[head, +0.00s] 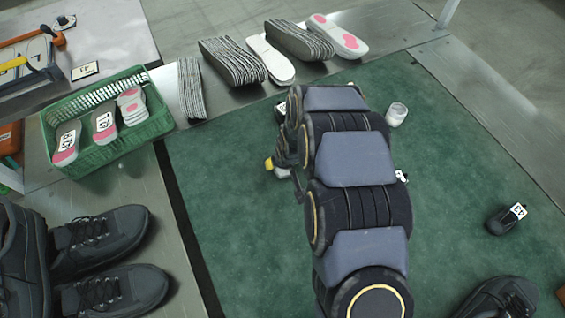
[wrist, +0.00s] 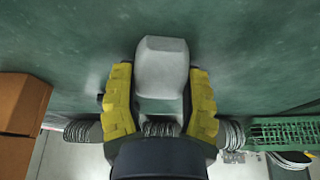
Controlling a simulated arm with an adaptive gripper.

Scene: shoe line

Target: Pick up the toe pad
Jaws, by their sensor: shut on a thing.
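The toe pad (wrist: 162,62) is a pale grey, rounded block in the wrist view. It sits between the two yellow fingers of my gripper (wrist: 161,82), which is shut on it. The green mat lies behind it; I cannot tell whether the pad touches the mat. In the head view my arm hides most of the gripper, and only a bit of yellow finger (head: 269,164) shows at the arm's left side. The pad is not clearly visible there.
The green mat (head: 235,230) has free room left of my arm. A white jar (head: 397,114) and a dark labelled piece (head: 505,219) lie to the right. A green basket (head: 150,128) of insoles, stacked insoles (head: 232,62) and dark shoes (head: 100,240) surround the mat.

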